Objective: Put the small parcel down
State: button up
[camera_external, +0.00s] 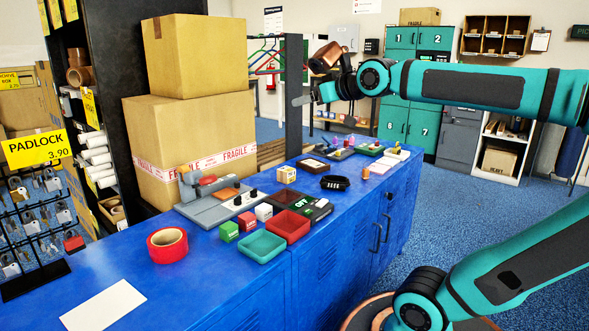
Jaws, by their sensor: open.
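My gripper (303,98) hangs in the air above the far half of the blue counter (205,285), pointing left. Its jaws are open and nothing shows between them. A small tan box with printed marks (286,174), which looks like the small parcel, stands upright on the counter. It is below my gripper and well apart from it. The fingers are small in the picture, so their exact gap is hard to see.
Two large cartons (195,125) are stacked behind a grey tool (208,198). The near left counter is mostly clear.

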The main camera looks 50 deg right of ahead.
jog(key=s+a+r+t, duration=0.2)
jog(key=s+t, duration=0.1)
jog(key=s, duration=0.5)
jog(key=shift+y, duration=0.4)
jog(key=shift+s+a, duration=0.1)
dwell(0.5)
